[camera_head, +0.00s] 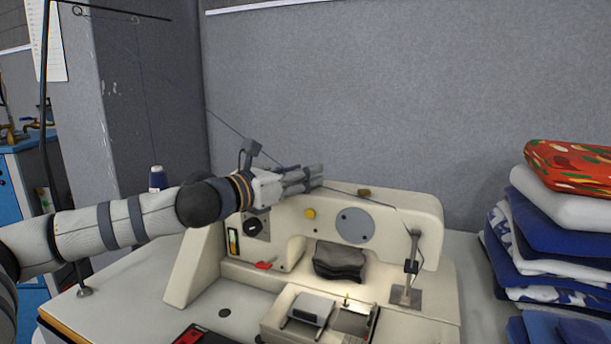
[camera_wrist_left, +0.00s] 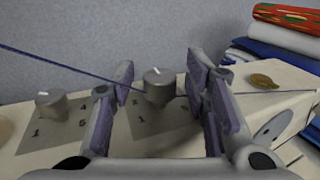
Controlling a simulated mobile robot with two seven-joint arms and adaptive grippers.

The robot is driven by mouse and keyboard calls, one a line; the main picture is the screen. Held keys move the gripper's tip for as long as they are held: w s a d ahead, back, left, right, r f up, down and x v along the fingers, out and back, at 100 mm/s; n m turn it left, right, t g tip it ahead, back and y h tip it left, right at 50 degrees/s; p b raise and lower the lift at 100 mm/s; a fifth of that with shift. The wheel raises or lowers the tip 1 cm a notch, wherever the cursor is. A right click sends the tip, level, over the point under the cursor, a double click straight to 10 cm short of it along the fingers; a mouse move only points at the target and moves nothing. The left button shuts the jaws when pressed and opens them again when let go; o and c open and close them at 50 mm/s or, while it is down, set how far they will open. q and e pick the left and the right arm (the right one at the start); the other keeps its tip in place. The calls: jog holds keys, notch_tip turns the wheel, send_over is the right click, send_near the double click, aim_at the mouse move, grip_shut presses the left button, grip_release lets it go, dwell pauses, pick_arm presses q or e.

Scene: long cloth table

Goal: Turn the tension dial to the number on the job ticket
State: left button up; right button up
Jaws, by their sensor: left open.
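My left gripper (camera_head: 318,178) reaches over the top of the cream sewing machine (camera_head: 400,215). In the left wrist view its two fingers (camera_wrist_left: 165,100) are apart, on either side of a grey round dial (camera_wrist_left: 158,86) with a white mark on top. I cannot tell whether they touch it. The dial stands on a grey number plate (camera_wrist_left: 145,127), partly hidden by the fingers. A second grey dial (camera_wrist_left: 50,104) with a white mark stands to the left on a plate showing 1, 4 and 5. I cannot make out a number on any job ticket. My right gripper is not in view.
A blue thread (camera_wrist_left: 60,66) runs across behind the dial. A brown oval piece (camera_wrist_left: 260,80) lies on the machine top to the right. Folded cloths (camera_head: 560,215) are stacked at the right. A blue thread spool (camera_head: 157,178) stands behind my left arm.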

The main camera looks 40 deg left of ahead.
pick_arm(q)
jog(key=shift+r, duration=0.25)
grip_shut()
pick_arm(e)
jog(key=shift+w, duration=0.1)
pick_arm(q)
jog(key=shift+f, duration=0.1)
